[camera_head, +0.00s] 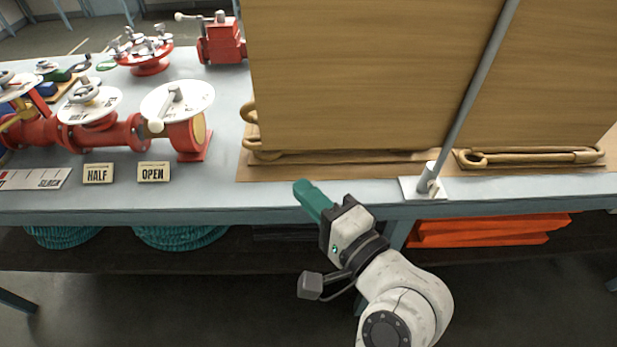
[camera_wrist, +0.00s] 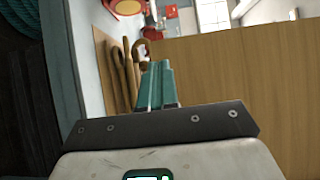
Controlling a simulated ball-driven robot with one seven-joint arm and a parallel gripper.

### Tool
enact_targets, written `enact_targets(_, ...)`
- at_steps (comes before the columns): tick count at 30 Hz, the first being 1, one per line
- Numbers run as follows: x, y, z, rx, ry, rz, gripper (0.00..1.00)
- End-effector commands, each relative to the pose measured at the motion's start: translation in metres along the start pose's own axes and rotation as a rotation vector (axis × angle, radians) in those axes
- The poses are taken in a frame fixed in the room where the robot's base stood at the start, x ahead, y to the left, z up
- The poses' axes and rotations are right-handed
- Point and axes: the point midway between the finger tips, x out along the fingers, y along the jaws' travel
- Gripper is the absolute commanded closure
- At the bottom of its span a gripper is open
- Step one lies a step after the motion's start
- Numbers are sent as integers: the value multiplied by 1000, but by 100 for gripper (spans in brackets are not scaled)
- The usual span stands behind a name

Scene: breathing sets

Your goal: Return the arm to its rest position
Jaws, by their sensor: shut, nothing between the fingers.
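My gripper (camera_head: 308,192) has teal fingers and is at the front edge of the table in the head view, in front of the wooden cabinet-like box. It is shut with nothing between its fingers. In the wrist view the teal fingers (camera_wrist: 156,82) are together, with the wooden panel (camera_wrist: 235,85) beyond them to the right. My white arm reaches up from the lower right of the head view.
The grey-blue table (camera_head: 225,110) bears red valves (camera_head: 185,135) and HALF (camera_head: 98,173) and OPEN (camera_head: 154,172) signs on the left. Wooden panels (camera_head: 350,75) and a grey pole (camera_head: 470,95) stand right. Teal coils (camera_head: 180,237) and orange items (camera_head: 485,231) lie below.

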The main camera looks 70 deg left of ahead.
Motion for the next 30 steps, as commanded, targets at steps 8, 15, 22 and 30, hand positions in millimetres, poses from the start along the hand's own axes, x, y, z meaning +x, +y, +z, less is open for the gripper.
enact_targets(8, -31, 1, 22, 0, 2, 0, 100)
enact_targets(15, -36, 0, 25, 0, 1, 0, 100)
enact_targets(22, -44, 8, 19, -14, 25, 24, 100)
enact_targets(30, -159, 104, -27, -156, 264, 363, 100)
